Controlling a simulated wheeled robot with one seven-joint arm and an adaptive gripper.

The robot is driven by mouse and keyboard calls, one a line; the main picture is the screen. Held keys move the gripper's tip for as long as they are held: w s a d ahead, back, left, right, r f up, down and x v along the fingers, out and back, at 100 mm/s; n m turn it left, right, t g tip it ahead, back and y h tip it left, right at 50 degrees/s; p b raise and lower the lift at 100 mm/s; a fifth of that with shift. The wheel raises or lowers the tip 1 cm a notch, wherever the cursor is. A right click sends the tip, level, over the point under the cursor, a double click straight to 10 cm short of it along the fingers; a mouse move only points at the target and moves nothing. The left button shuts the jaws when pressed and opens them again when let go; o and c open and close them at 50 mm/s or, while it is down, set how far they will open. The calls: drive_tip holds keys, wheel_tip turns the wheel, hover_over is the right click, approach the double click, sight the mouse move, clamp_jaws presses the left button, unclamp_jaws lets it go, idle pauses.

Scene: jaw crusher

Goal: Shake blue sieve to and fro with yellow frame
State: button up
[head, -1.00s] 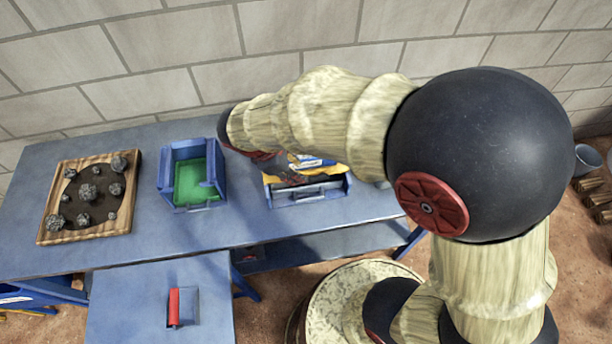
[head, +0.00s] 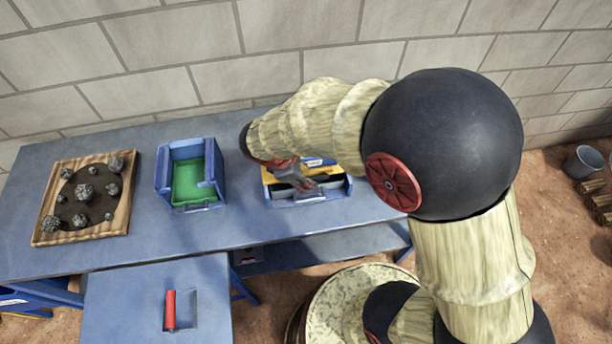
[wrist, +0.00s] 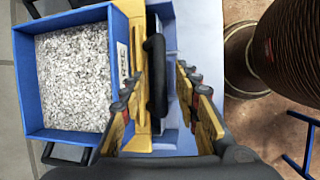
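The yellow frame (wrist: 143,98) shows in the wrist view as a strip beside a blue box (wrist: 118,40) filled with pale grey gravel. I cannot tell which blue part is the sieve. A black handle (wrist: 155,75) lies between the fingers of my gripper (wrist: 158,80). The fingers are apart, with gaps on both sides of the handle. In the head view my gripper (head: 297,182) is over a blue unit (head: 340,188) with yellow parts (head: 268,178) on the bench; my arm and gripper hide part of it.
A blue holder with a green inside (head: 190,180) stands to the left on the blue bench (head: 130,150). A wooden tray (head: 118,223) with several rocks is at the far left. A red handle (head: 170,310) is on the lower table. A bucket (head: 583,162) stands at right.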

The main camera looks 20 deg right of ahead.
drive_tip(key=shift+c, duration=1.3)
clamp_jaws()
